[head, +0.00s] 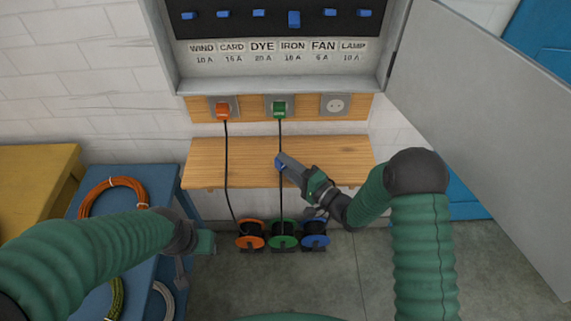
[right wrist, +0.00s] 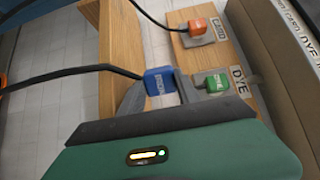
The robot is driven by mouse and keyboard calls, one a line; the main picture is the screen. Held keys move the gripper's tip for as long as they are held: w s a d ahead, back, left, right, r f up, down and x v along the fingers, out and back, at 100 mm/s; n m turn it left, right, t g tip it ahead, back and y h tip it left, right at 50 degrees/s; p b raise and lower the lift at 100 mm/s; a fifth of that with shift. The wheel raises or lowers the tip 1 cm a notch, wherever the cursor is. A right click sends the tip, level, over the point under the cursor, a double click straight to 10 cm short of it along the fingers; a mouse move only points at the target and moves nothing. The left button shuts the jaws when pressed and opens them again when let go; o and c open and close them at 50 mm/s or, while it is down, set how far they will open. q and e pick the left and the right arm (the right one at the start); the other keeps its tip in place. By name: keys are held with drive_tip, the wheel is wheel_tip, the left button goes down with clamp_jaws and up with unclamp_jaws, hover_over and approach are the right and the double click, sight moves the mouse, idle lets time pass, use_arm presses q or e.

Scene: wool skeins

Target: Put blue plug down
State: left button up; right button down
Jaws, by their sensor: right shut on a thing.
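The blue plug (head: 279,161) is between the fingertips of my right gripper (head: 284,163), above or at the wooden shelf (head: 215,160) in the head view. The right wrist view shows the blue plug (right wrist: 159,82) gripped between the grey fingers, with a black cable leaving to the left. I cannot tell whether the plug touches the shelf. My left gripper (head: 194,256) is at lower left, beside the blue table; its finger opening is unclear.
An orange plug (head: 223,110) and a green plug (head: 280,109) sit in sockets; the right socket (head: 335,104) is empty. Orange, green and blue reels (head: 316,241) stand below the shelf. A blue table (head: 75,215) holds coils. An open panel door (head: 480,120) is at right.

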drive_tip(key=shift+f, duration=0.2)
drive_tip(key=shift+a, duration=0.1)
drive_tip(key=c, duration=0.9)
unclamp_jaws()
drive_tip(key=shift+a+r, duration=0.1)
drive_tip(key=shift+a, duration=0.1)
drive_tip(key=shift+o, duration=0.2)
drive_tip(key=shift+d, duration=0.1)
